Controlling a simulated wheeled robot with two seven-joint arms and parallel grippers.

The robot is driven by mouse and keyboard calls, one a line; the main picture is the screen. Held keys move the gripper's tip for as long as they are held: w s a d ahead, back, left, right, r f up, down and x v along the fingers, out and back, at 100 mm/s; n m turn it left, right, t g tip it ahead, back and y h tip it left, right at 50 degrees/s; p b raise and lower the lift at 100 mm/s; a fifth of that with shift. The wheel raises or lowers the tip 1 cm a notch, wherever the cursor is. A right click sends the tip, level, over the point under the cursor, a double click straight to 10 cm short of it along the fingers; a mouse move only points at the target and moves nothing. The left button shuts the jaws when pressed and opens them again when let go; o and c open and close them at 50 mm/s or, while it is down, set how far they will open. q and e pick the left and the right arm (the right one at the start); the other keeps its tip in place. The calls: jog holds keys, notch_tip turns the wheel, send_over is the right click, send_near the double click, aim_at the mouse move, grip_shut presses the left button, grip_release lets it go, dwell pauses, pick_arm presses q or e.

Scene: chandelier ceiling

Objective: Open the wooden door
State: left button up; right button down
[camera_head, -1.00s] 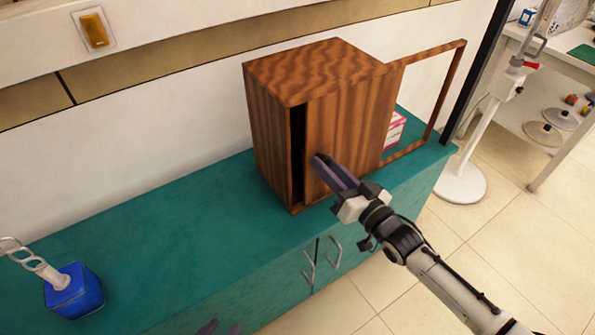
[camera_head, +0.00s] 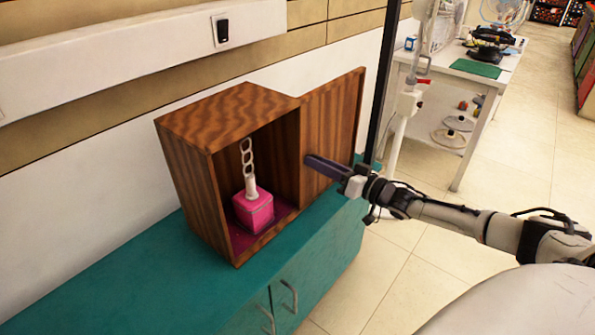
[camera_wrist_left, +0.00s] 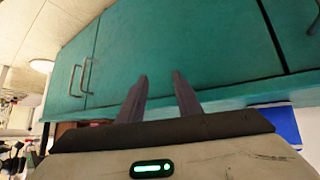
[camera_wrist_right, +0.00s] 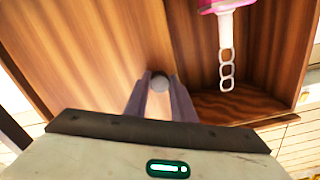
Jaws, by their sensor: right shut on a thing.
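The wooden door (camera_head: 333,130) is a striped brown panel at the right of the wooden box (camera_head: 190,185), clear of the opening. It also shows in the right wrist view (camera_wrist_right: 90,45). My right gripper (camera_head: 308,160) reaches in from the right, shut on the door's round grey knob (camera_wrist_right: 160,82). Inside the open box stands a pink block (camera_head: 254,212) with a pale handle of chain-like links. My left gripper (camera_wrist_left: 161,75) shows only in the left wrist view, with its fingers apart and empty, in front of teal cupboard doors.
The box stands on a teal counter (camera_head: 110,285) against the wall, with handled cupboard doors below. A black post (camera_head: 385,80) and a white table (camera_head: 485,88) stand to the right. A blue object (camera_wrist_left: 283,125) shows in the left wrist view. The tiled floor looks clear.

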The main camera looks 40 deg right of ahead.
jog(key=shift+d, duration=0.1)
jog(key=c, duration=1.5)
grip_release()
jog(key=shift+p+v, duration=1.2)
jog(key=shift+v, duration=4)
